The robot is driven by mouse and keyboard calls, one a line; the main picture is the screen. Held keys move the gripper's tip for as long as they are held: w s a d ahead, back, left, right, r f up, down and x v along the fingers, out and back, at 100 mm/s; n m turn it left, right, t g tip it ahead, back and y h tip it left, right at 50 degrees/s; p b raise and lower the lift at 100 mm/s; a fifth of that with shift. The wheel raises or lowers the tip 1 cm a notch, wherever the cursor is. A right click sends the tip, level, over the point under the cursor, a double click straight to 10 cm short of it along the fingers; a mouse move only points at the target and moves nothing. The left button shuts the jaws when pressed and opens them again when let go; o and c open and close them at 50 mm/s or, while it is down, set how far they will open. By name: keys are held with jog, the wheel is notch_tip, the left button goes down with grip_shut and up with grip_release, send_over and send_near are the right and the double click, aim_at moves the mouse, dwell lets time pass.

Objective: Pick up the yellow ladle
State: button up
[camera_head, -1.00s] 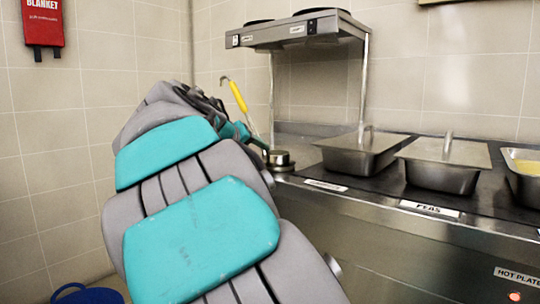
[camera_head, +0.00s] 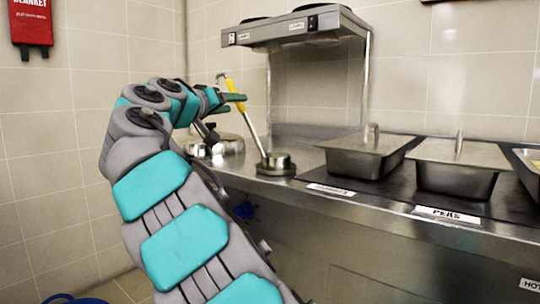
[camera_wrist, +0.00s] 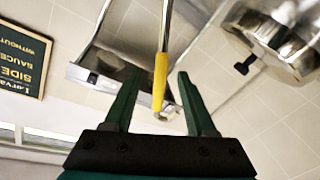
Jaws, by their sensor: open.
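The yellow ladle (camera_head: 237,97) stands tilted at the counter's back left, its yellow handle up with a hook at the top. Its metal shaft runs down to a small round metal vessel (camera_head: 276,164); I cannot tell how its lower end sits there. My gripper (camera_head: 241,102) is at the height of the yellow handle. In the wrist view my gripper (camera_wrist: 158,80) is open, with the yellow handle (camera_wrist: 160,82) appearing between the two fingers, with gaps on both sides. I cannot tell whether the handle is fully between them in depth.
A shiny lidded pot (camera_head: 226,145) stands left of the ladle, partly behind my arm. A metal overhead shelf (camera_head: 300,27) on posts rises behind. Metal pans (camera_head: 368,157) sit on the counter to the right. A red blanket pouch (camera_head: 31,22) hangs on the left wall.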

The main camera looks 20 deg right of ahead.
jog(key=x, duration=0.5)
jog(key=shift+a+p, duration=0.1)
jog(key=shift+p, duration=0.2)
grip_shut()
jog(key=shift+r, duration=0.1)
dwell(1.0)
